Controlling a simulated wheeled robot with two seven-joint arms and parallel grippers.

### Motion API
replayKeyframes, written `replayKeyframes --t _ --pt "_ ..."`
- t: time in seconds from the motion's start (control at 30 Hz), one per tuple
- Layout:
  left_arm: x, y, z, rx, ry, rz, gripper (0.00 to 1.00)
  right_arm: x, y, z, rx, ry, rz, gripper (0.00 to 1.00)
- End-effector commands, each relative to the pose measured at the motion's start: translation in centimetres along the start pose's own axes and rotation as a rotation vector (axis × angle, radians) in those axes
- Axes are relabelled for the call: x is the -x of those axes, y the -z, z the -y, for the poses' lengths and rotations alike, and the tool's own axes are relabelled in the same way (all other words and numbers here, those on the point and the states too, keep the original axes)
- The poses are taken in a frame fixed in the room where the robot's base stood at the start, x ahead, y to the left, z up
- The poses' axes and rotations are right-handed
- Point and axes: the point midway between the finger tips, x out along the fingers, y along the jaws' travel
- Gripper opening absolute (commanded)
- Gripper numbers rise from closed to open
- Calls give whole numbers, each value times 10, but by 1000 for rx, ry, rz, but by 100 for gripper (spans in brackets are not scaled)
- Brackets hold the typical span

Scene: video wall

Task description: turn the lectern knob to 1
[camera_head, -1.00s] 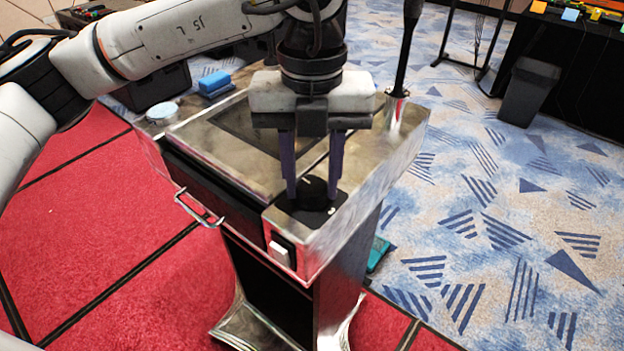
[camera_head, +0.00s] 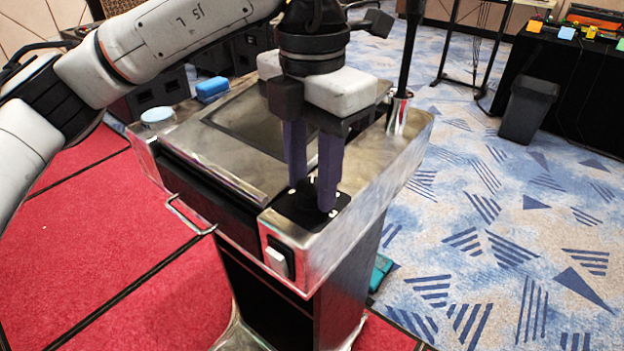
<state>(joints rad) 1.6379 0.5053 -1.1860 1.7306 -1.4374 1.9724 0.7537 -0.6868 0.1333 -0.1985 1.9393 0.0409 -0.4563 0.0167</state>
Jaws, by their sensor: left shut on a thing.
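The lectern (camera_head: 365,165) has a bare metal top. Its black knob (camera_head: 310,190) sits on a dark plate (camera_head: 298,214) at the near right corner of the top. My left gripper (camera_head: 312,195) points straight down over the plate, with its two purple fingers on either side of the knob, shut on it. The fingers hide much of the knob, and its pointer and the numbers cannot be read. A few small white marks show on the plate. My right gripper is out of view.
A microphone stands in a metal holder (camera_head: 398,115) at the lectern's right. A blue block (camera_head: 212,88) and a round white-lidded item (camera_head: 158,115) lie at the far left of the top. A drawer handle (camera_head: 188,216) and white switch (camera_head: 277,260) are on the front.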

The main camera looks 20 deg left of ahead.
Motion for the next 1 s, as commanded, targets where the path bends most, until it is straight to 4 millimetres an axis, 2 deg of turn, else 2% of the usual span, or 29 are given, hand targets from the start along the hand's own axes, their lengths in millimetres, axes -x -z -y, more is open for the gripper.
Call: replayKeyframes --t 0.3,0.77,0.8,0.9,1.0 --pt "1 -1 0 -89 0 4 12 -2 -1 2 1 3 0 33" --pt "2 -1 0 -100 0 4 12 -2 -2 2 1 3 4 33" --pt "2 -1 0 -99 0 5 39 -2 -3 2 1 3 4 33" --pt "2 -1 0 -99 0 4 53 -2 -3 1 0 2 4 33" --pt "1 0 0 -99 0 3 53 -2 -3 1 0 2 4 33"
